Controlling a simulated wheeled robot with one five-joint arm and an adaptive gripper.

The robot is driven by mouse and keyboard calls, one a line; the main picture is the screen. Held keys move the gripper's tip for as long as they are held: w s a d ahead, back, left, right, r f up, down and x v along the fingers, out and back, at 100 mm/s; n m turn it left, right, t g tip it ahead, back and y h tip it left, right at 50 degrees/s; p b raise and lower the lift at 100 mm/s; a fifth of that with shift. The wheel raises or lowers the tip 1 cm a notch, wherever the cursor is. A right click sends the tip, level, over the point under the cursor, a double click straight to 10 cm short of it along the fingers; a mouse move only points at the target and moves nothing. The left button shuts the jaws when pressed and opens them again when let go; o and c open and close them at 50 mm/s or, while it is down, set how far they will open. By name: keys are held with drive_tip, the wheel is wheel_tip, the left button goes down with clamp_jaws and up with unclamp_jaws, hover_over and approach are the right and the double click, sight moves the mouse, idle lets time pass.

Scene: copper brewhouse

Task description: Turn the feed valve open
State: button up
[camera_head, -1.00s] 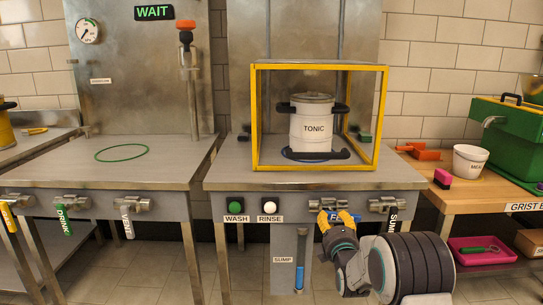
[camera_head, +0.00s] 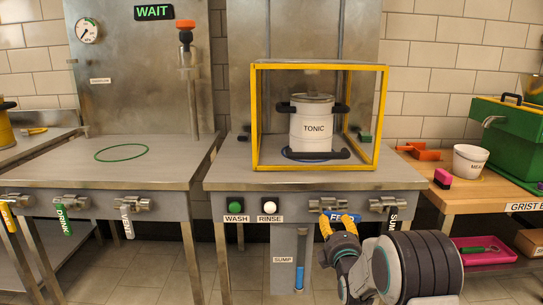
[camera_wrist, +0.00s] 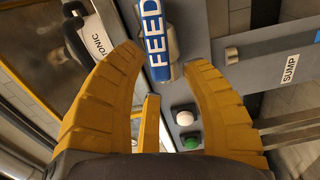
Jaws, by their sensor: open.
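The feed valve's blue handle (camera_head: 343,217) lies roughly sideways, pointing right from its metal valve body (camera_head: 326,204) on the front panel of the right steel bench. Its white FEED lettering shows. My gripper (camera_head: 338,224) is open, with yellow fingers just below and in front of the handle. In the wrist view the handle (camera_wrist: 158,42) shows in the gap between the two fingertips (camera_wrist: 166,58), near the left one. The fingers are not closed on it, and I cannot tell whether either touches it.
A sump valve (camera_head: 388,205) sits just right of the feed valve. Green wash (camera_head: 236,206) and white rinse (camera_head: 269,207) buttons are to the left. A yellow-framed guard (camera_head: 254,120) encloses the tonic pot (camera_head: 311,128) above. A WAIT sign (camera_head: 153,13) is lit.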

drive_tip(key=shift+m, duration=0.5)
drive_tip(key=shift+w, duration=1.1)
drive_tip(key=shift+o, duration=0.4)
drive_tip(key=c, duration=0.6)
drive_tip(key=shift+d+f, duration=0.1)
clamp_jaws()
